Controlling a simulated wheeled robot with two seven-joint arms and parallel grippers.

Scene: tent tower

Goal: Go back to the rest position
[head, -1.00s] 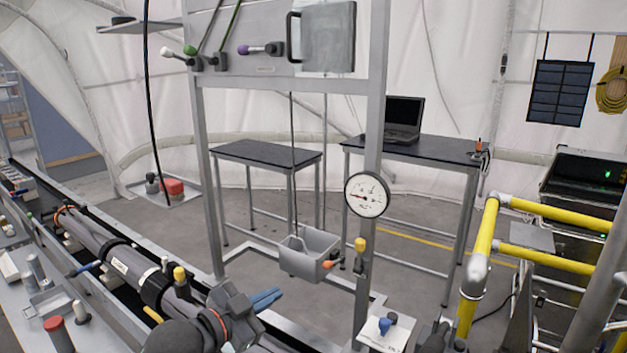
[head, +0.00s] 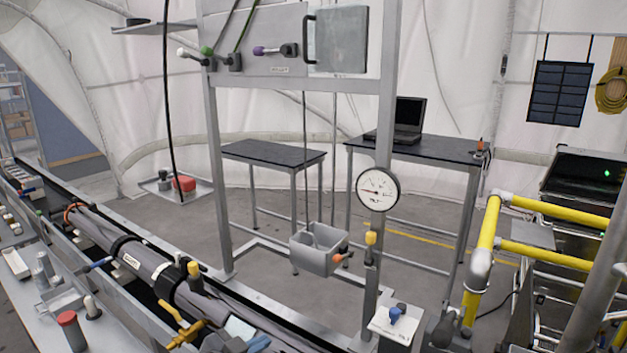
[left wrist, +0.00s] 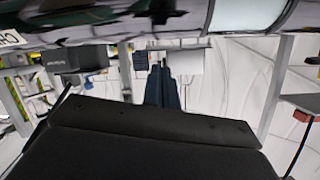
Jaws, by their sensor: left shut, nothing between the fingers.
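My left gripper (head: 258,343) is low at the bottom edge of the head view, near the front of the long grey pipe (head: 150,262). Only its blue fingertips and part of its grey body show there. In the left wrist view its dark blue fingers (left wrist: 162,88) lie together with nothing between them. My right gripper does not show in the head view.
A metal frame stands mid-scene with levers, a gauge (head: 378,190) and a hanging grey bin (head: 319,250). Yellow pipes (head: 560,213) stand at right. A brass-yellow valve handle (head: 180,322) is close left of my left gripper.

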